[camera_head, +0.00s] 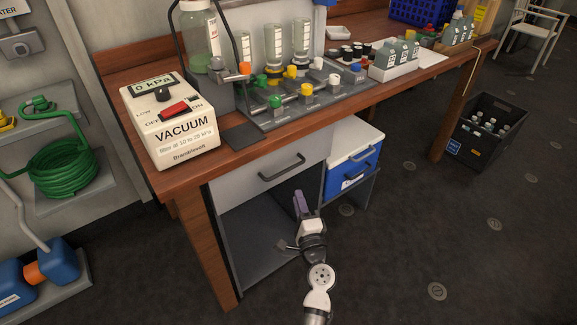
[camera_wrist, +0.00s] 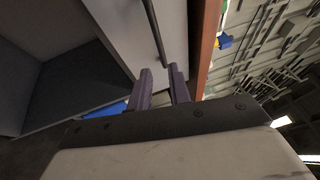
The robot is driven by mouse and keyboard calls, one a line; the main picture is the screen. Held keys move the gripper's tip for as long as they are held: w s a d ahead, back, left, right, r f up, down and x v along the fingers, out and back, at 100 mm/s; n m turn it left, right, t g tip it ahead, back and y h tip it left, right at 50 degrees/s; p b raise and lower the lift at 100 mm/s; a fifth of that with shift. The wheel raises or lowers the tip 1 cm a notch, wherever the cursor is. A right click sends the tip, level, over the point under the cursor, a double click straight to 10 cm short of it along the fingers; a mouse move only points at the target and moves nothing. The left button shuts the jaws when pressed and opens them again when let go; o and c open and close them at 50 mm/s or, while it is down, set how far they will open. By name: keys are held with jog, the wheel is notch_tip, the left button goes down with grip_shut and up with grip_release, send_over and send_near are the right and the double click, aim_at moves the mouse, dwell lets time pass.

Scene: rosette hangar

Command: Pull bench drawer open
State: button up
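The bench drawer (camera_head: 232,178) has a grey front under the wooden worktop and looks shut. Its dark bar handle (camera_head: 282,171) runs across the front. My gripper (camera_head: 299,201) is just below and in front of the handle, with its purple fingers pointing up towards it. In the wrist view, my gripper (camera_wrist: 161,75) has its two fingers apart with nothing between them. There the handle (camera_wrist: 156,35) lies beyond the fingertips, roughly in line with the gap. The handle's exact distance from the fingertips is hard to tell.
An open grey compartment (camera_head: 245,235) lies under the drawer. A blue cooler box (camera_head: 340,181) with a white lid stands to its right. The worktop (camera_head: 185,180) carries a vacuum unit (camera_head: 170,125) and a valve manifold (camera_head: 300,103). Floor at right is mostly clear.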

aim_at(289, 168)
jog(key=p+x, duration=0.2)
jog(key=x, duration=0.9)
jog(key=shift+a+r, duration=0.1)
jog(key=shift+c, duration=0.5)
grip_shut()
